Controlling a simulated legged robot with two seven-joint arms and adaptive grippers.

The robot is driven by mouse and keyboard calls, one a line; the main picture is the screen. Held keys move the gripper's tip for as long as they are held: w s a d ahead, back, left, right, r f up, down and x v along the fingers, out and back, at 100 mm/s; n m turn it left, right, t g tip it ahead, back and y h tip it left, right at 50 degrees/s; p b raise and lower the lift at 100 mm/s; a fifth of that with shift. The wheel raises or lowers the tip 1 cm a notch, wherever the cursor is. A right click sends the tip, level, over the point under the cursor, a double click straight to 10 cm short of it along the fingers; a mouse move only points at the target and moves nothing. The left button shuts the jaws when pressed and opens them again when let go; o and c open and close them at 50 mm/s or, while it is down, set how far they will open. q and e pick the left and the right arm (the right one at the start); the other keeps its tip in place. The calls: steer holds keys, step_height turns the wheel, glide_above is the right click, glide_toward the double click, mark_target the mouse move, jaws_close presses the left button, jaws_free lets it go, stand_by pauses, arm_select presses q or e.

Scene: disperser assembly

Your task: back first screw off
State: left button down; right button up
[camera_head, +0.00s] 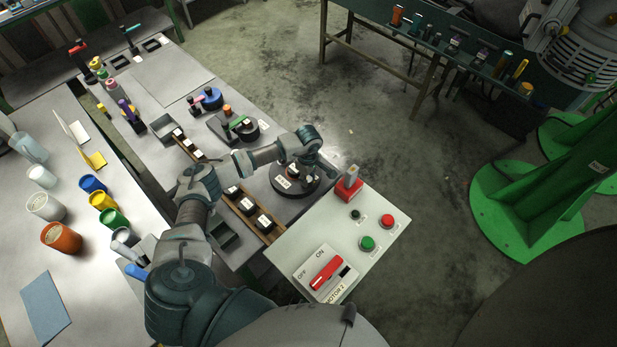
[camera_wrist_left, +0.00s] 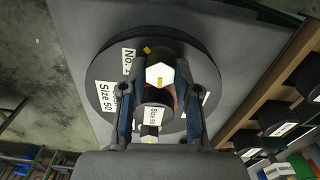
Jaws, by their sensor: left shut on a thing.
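A round black disperser base (camera_head: 279,188) with white labels lies at the front end of the long grey table. In the left wrist view the base (camera_wrist_left: 190,52) fills the upper middle, with labels reading "Size 50". A white hex-headed screw (camera_wrist_left: 160,76) with a small yellow mark sits between the fingers of my left gripper (camera_wrist_left: 161,85). The gripper is shut on this screw, over the base. Nearer the wrist a dark round part (camera_wrist_left: 153,115) with a label shows between the fingers. In the head view my left gripper (camera_head: 312,172) hides part of the base.
A control panel (camera_head: 330,235) with a red switch, buttons and a red-based lamp (camera_head: 349,184) stands close to the right. A wooden rack (camera_head: 245,212) with black labelled blocks runs along the left. Several coloured cups stand on the left table.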

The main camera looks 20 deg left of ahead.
arm_select(q)
steer(key=shift+n, duration=0.3)
steer(key=n+b, duration=0.1)
steer(key=n, duration=0.1)
steer(key=shift+n, duration=0.3)
steer(key=n+b, duration=0.1)
steer(key=n, duration=0.7)
steer(key=shift+r+n, duration=0.1)
steer(key=shift+n, duration=1.6)
steer(key=shift+w, duration=0.1)
